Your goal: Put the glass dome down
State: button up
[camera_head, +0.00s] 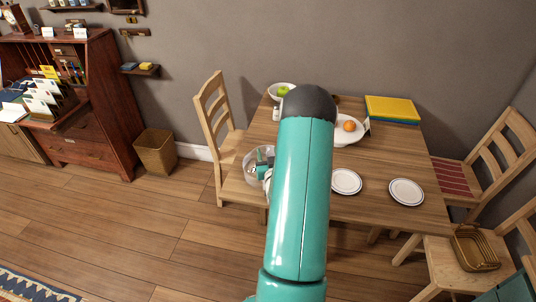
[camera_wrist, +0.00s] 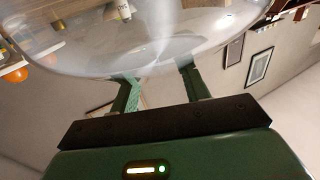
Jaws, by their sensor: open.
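The glass dome (camera_wrist: 110,45) is clear and fills the top of the wrist view. Its curved lower rim runs close to my gripper's fingertips; I cannot tell whether they touch it. My gripper (camera_wrist: 157,74) has its two green fingers apart, with nothing gripped between them. In the head view, a round clear shape that looks like the dome (camera_head: 252,160) is at the left edge of the wooden table (camera_head: 390,160), with part of my green gripper (camera_head: 263,164) at it. My arm hides its right side, and what lies under it is unclear.
The table holds two white plates (camera_head: 345,181) (camera_head: 406,192), a platter with an orange fruit (camera_head: 349,126), a bowl with green fruit (camera_head: 282,91) and yellow-topped books (camera_head: 392,108). A chair (camera_head: 222,120) stands close at the table's left. Bare tabletop shows between the plates.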

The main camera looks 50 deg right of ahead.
jog(key=shift+a+r, duration=0.1)
jog(key=shift+r, duration=0.05)
jog(key=v, duration=1.2)
jog(key=w+a+r+n+y, duration=0.3)
jog(key=w+a+r+y, duration=0.15)
jog(key=w+r, duration=0.4)
jog(key=w+a+r+n+g+y, duration=0.1)
jog(key=w+a+r, duration=0.2)
jog(key=a, duration=0.3)
jog(key=w+a+r+n+g+y, duration=0.1)
jog(key=w+a+r+y, duration=0.15)
jog(key=a, duration=0.25)
jog(key=s+a+r+n+g+y, duration=0.1)
jog(key=s+a+r, duration=0.15)
jog(key=a, duration=0.45)
jog(key=s+a+r+n+g+y, duration=0.1)
jog(key=s+a+r, duration=0.1)
jog(key=a+r, duration=0.3)
jog(key=s+a+r+n+g+y, duration=0.1)
jog(key=s+a+r+g+y, duration=0.1)
jog(key=s+a, duration=1)
jog(key=shift+a+r+n+g+y, duration=0.3)
jog(key=shift+r+n+g, duration=0.1)
jog(key=shift+r+g, duration=0.4)
